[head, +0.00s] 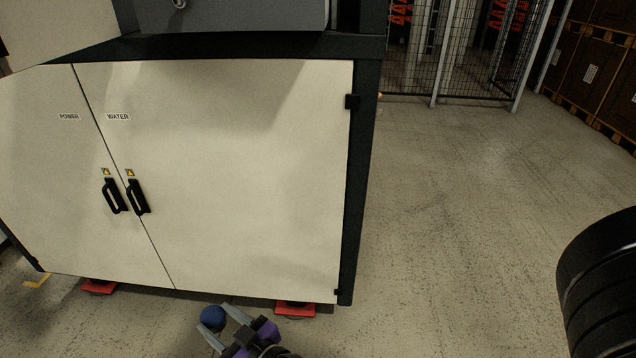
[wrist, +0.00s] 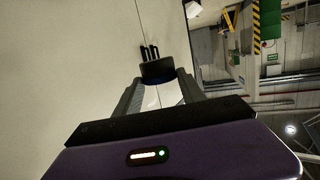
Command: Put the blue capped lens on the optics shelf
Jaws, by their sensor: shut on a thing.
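The blue capped lens (head: 212,318) shows as a round blue thing at the bottom of the head view. My gripper (head: 214,322) is shut on it, with the pale fingertips on either side of it. In the wrist view the lens (wrist: 157,71) is a dark blue form between the fingertips of my gripper (wrist: 158,80). It is held in front of the cream cabinet. The fingers hide part of it. I cannot make out the optics shelf in either view.
A cream cabinet (head: 235,170) with doors marked POWER and WATER and two black handles (head: 125,196) fills the left. Red feet (head: 296,309) show beneath it. Free floor (head: 455,210) lies to the right, before a wire mesh cage (head: 450,50) and brown crates (head: 590,70).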

